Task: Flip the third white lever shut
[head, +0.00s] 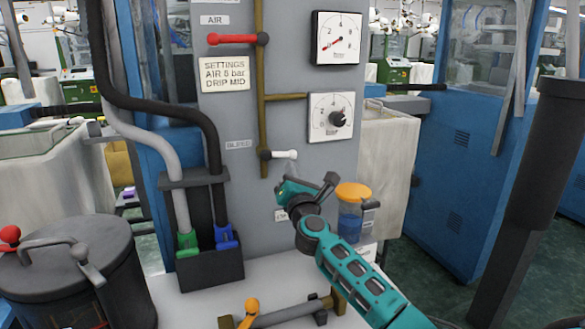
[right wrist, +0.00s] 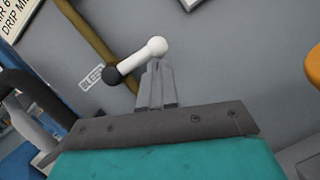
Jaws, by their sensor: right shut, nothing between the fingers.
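One white lever (head: 284,154) shows, beside the BLEED label (head: 239,144) on the grey panel. It points right, across the vertical brass pipe, from a dark pivot. In the right wrist view the white lever (right wrist: 136,62) slants up to a round white knob. My right gripper (head: 291,169) is just below the lever in the head view. In the right wrist view its fingers (right wrist: 157,68) are shut and empty, with the tips close under the knob. I cannot tell whether they touch it. My left gripper is not in view.
A red lever (head: 232,39) sits higher on the panel, left of two gauges (head: 337,38). A jar with an orange lid (head: 352,190) stands right of my gripper. Black and grey hoses enter a holder (head: 210,268) at left. An orange-knobbed lever (head: 250,308) is low in front.

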